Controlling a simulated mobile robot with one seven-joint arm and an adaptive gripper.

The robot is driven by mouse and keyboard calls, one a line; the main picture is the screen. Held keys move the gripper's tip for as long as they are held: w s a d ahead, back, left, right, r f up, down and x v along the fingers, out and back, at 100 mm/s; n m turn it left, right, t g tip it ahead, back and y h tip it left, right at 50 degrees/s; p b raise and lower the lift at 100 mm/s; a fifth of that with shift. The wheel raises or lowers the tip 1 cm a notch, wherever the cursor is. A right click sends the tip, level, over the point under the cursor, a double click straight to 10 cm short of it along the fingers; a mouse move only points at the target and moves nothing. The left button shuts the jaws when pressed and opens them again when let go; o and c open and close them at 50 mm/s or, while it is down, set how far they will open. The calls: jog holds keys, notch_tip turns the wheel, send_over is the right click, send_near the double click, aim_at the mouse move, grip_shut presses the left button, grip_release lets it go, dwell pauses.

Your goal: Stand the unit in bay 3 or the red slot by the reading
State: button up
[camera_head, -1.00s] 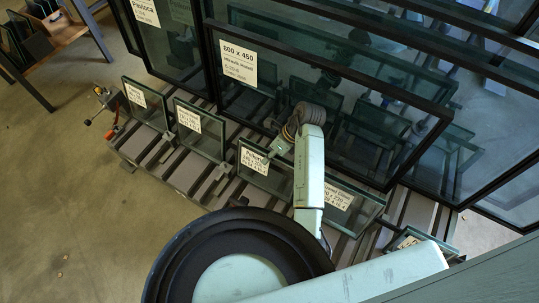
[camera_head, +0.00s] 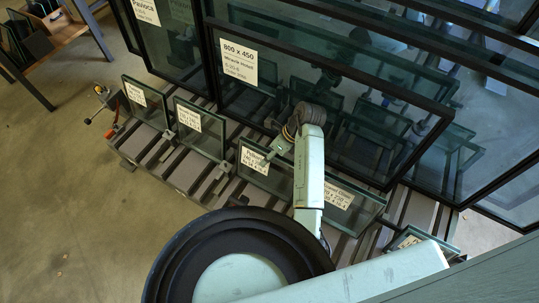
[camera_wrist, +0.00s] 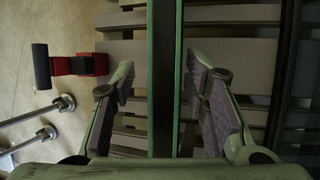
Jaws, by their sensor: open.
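Small labelled glass units stand in a row on a slatted grey rack (camera_head: 180,180). They include a far-left unit (camera_head: 140,113), a second unit (camera_head: 205,143) and a third unit (camera_head: 252,179). My gripper (camera_head: 268,158) is at the third unit's top edge, partly covering its label. In the wrist view, my gripper (camera_wrist: 160,78) is open, with one finger on each side of an upright glass unit seen edge-on (camera_wrist: 164,50). Gaps show between the pads and the glass. The label text is too small to read surely, and I cannot identify bay 3 or the red slot.
Large dark-framed glass panels (camera_head: 300,60) stand close behind the row. A red object with a black cylinder (camera_wrist: 80,65) lies left of the gripper in the wrist view, near two metal rods (camera_wrist: 45,120). Bare floor (camera_head: 60,200) lies to the left.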

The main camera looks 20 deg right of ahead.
jog(key=v, duration=1.2)
dwell(0.6)
